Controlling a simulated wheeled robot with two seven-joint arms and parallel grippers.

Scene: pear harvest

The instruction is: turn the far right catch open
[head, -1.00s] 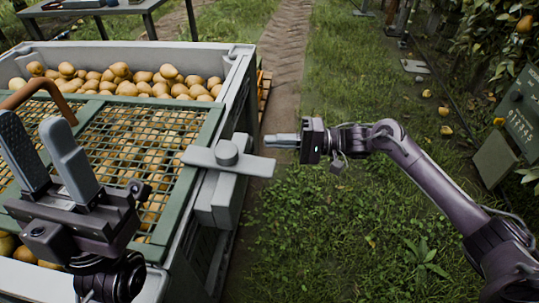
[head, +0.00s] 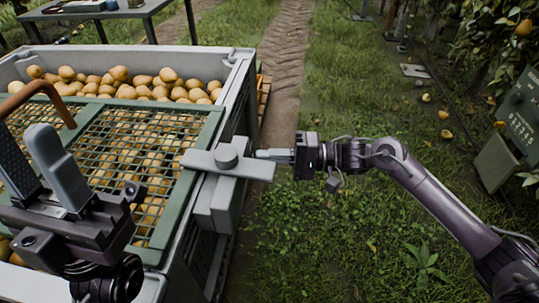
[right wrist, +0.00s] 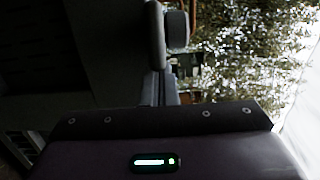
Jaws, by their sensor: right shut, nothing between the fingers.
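The catch (head: 205,159) is a flat grey bar with a round knob (head: 226,156) on a grey block at the crate's right side. Its left end lies over the green frame edge of the mesh lid (head: 130,145); its right end sticks out past the crate. My right gripper (head: 262,154) is shut and empty, its fingertips right by the bar's outer end; I cannot tell if they touch. In the right wrist view the shut fingers (right wrist: 158,88) point at the bar (right wrist: 154,35). My left gripper (head: 22,145) is open and empty above the lid's left part.
The crate (head: 240,85) is full of pears (head: 150,88), partly under the lid. A brown curved handle (head: 62,100) stands on the lid. A table (head: 130,10) is at the back left. A numbered green box (head: 520,115) stands far right.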

